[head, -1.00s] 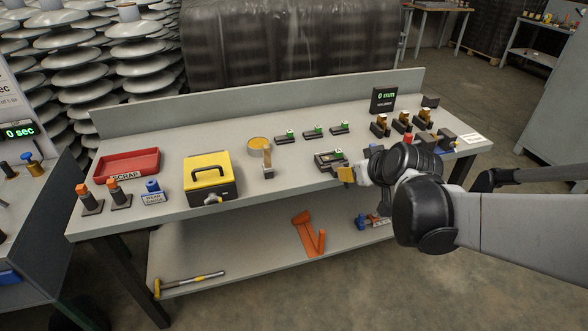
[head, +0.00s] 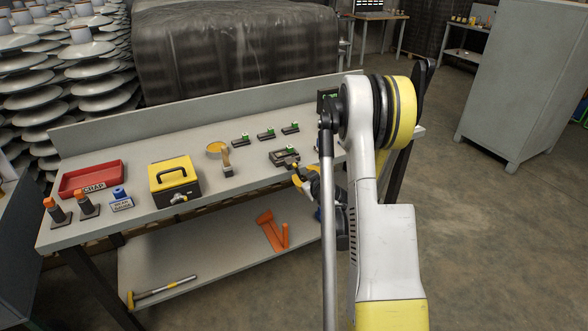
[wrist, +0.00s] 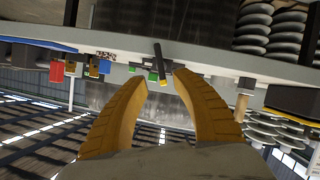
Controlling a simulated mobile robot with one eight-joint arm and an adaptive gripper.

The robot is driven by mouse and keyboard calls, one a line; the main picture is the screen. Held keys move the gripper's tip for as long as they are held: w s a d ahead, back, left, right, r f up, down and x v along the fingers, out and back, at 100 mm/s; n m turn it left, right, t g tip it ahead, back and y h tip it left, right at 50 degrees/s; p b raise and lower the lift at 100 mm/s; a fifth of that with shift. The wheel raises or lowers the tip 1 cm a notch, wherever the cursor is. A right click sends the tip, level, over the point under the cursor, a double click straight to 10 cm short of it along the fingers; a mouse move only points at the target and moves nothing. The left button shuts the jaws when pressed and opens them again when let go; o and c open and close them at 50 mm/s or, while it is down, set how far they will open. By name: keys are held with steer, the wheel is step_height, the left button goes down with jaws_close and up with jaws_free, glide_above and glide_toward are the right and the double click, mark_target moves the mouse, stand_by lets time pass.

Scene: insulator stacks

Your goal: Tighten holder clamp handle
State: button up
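The holder (head: 283,156), a small dark block with a green part, sits near the front edge of the grey workbench. My gripper (head: 302,169) is beside the holder at the bench's front edge. In the wrist view my gripper (wrist: 161,76) has its two yellow fingers apart on either side of the bar. I see no clear contact. My arm hides the right end of the bench.
The shelf below holds a hammer (head: 160,291) and an orange tool (head: 270,231).

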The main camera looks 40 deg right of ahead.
mark_target(298, 170)
steer(key=b+x, duration=0.1)
steer(key=x, duration=0.5)
steer(key=shift+a+f+b, duration=0.1)
steer(key=shift+f+b, duration=0.15)
steer(key=shift+b, duration=0.15)
steer(key=shift+w, duration=0.45)
steer(key=shift+c, duration=0.5)
jaws_close()
